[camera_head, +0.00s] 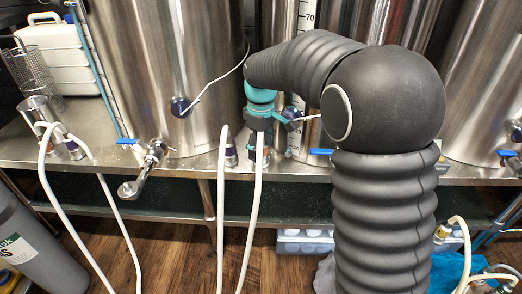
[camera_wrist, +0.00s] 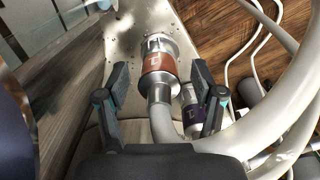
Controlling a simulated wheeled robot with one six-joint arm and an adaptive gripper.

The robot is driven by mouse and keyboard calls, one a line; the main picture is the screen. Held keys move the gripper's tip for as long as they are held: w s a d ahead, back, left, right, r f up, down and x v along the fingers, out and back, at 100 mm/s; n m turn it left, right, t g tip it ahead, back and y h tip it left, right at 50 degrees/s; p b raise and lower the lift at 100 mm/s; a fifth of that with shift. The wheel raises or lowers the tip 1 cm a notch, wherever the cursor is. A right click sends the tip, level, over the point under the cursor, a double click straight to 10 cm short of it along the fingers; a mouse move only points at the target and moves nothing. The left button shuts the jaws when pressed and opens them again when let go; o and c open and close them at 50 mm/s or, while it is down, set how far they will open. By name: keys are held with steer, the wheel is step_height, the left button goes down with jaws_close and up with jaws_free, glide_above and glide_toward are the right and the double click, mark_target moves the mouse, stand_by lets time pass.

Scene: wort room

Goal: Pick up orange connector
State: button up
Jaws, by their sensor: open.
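An orange connector (camera_wrist: 158,64), a metal coupling with an orange band on a white hose, lies between the fingers of my gripper (camera_wrist: 158,88) in the wrist view. My gripper is open, with one dark finger on each side of the connector and gaps on both sides. I cannot tell how far the fingertips are from it in depth. In the head view my gripper (camera_head: 262,112) points down over the steel bench in front of the tall tank.
A purple-banded connector (camera_wrist: 193,105) stands close by the right finger; it also shows in the head view (camera_head: 231,153). White hoses (camera_wrist: 285,115) curve at the right. A metal valve (camera_head: 140,182) juts out at the left.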

jaws_close()
steer(key=shift+r, duration=0.1)
step_height(320, 180, up, 10)
steer(key=shift+f+p, duration=0.1)
steer(key=shift+p, duration=0.55)
steer(key=shift+r+p, duration=2)
steer(key=shift+r, duration=0.3)
